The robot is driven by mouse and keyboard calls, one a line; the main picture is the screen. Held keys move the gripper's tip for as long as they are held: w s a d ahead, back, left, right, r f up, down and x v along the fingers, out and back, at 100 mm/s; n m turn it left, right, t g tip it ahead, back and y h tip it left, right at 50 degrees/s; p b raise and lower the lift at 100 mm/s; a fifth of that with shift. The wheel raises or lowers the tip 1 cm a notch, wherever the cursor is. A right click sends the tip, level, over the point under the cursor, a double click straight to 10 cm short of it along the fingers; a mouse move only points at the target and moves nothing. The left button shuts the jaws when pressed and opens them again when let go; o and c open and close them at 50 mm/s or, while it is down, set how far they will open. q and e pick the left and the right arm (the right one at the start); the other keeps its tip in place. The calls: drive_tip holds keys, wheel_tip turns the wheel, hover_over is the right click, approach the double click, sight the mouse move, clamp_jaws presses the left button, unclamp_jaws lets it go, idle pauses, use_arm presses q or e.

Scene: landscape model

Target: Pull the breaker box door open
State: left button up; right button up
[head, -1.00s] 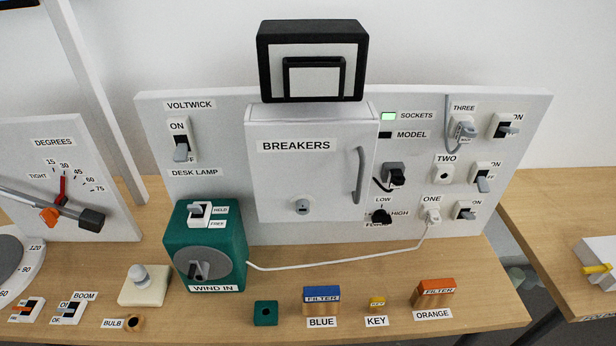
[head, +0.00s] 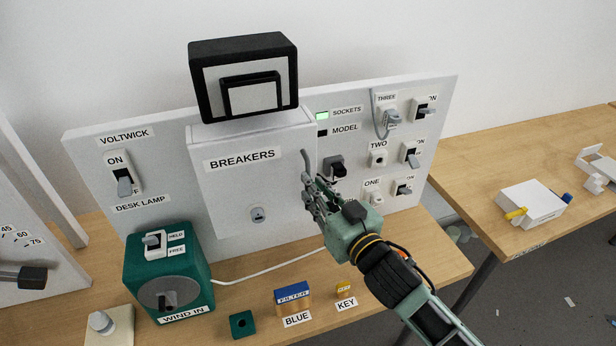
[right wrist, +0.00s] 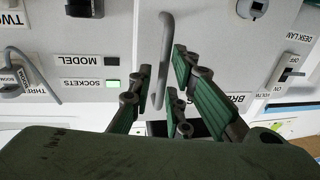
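The white breaker box door (head: 225,190), labelled BREAKERS, looks shut on the upright panel. Its grey bar handle (head: 306,165) is on the door's right side, and the gripper hides its lower part. My right gripper (head: 312,199) is at the handle. In the right wrist view, which is upside down, the handle (right wrist: 164,50) runs between the spread fingers of my right gripper (right wrist: 163,84). The fingers are open on either side of it, with gaps showing; contact cannot be made out. A round lock (head: 257,214) is low on the door. My left gripper is not in view.
A black-framed box (head: 243,80) stands on top of the breaker box. Sockets and switches (head: 411,153) fill the panel to the right. A white cable (head: 270,274) crosses behind my gripper.

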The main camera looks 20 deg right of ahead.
drive_tip(key=shift+a+p+x, duration=0.25)
drive_tip(key=shift+p+x, duration=0.1)
drive_tip(key=shift+x, duration=1.2)
drive_tip(key=shift+d, duration=0.15)
drive_tip(key=shift+c, duration=0.4)
clamp_jaws()
